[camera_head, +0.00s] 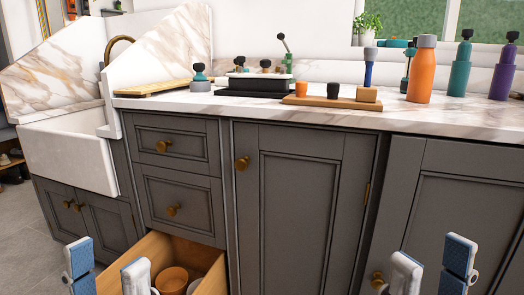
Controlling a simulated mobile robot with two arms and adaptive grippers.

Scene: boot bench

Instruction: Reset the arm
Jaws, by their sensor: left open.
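My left gripper (108,268) is at the bottom left, its two blue and grey fingers apart with nothing between them. It shows in front of the open bottom drawer (140,268) and the cabinet left of it. My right gripper (431,266) is at the bottom right, its fingers also apart and empty, in front of a grey cabinet door (460,205). Only the finger ends of both grippers show; the rest of each arm is below the picture.
The drawer stands pulled out and holds an orange-brown cup (173,279) and a paler one. The marble counter (215,106) carries an orange bottle (421,72), a teal bottle (460,70), a purple bottle (503,74) and a wooden board (335,103). A white sink (70,155) is at left.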

